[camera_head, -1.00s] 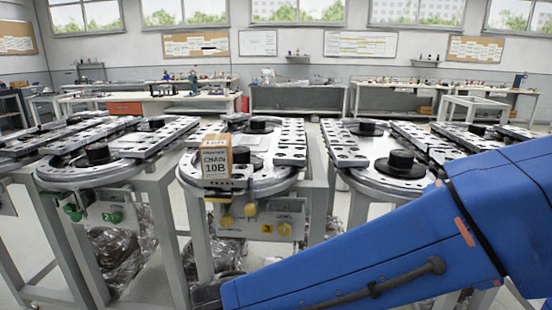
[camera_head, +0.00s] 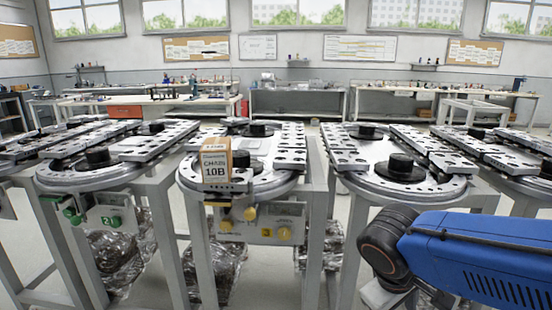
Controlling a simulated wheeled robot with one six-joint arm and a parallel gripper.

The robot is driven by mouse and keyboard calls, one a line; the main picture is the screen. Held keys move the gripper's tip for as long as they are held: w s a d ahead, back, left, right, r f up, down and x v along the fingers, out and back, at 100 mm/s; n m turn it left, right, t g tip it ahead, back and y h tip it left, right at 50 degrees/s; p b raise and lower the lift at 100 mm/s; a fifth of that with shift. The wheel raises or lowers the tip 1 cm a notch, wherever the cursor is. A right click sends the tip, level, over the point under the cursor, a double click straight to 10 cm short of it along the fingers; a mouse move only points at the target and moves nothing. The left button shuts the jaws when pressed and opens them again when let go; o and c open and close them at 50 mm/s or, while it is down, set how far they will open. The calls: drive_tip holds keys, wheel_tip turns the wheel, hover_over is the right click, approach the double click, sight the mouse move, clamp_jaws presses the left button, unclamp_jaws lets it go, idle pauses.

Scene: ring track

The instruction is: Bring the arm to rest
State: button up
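My blue arm (camera_head: 490,262) reaches in from the right edge of the head view, low in the picture. Its dark joint (camera_head: 388,245) is at the left end of the visible part, in front of the right ring track's stand. My gripper is not in view, so I cannot see whether it is open or holds anything. An orange and white box marked "CHAIN 10B" (camera_head: 216,165) stands upright on the front edge of the middle ring track (camera_head: 262,186).
Other ring tracks stand to the left (camera_head: 95,178) and right (camera_head: 400,185) on grey frames. Yellow knobs (camera_head: 250,214) and green knobs (camera_head: 72,215) stick out at the front. Plastic-wrapped bundles (camera_head: 212,270) lie below. Workbenches (camera_head: 295,100) line the back wall.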

drive_tip(key=shift+s+d+r+m+t+y, duration=0.45)
drive_tip(key=shift+s+d+m+y, duration=0.15)
drive_tip(key=shift+m, duration=0.25)
drive_tip(key=shift+s+d+r+m+t+y, duration=0.4)
drive_tip(key=shift+s+d+m+y, duration=0.15)
drive_tip(key=shift+m, duration=0.25)
drive_tip(key=shift+s+d+r+m+t+y, duration=0.35)
drive_tip(key=shift+s+d+m+t+y, duration=0.25)
drive_tip(key=shift+m, duration=0.25)
drive_tip(key=shift+w, duration=0.1)
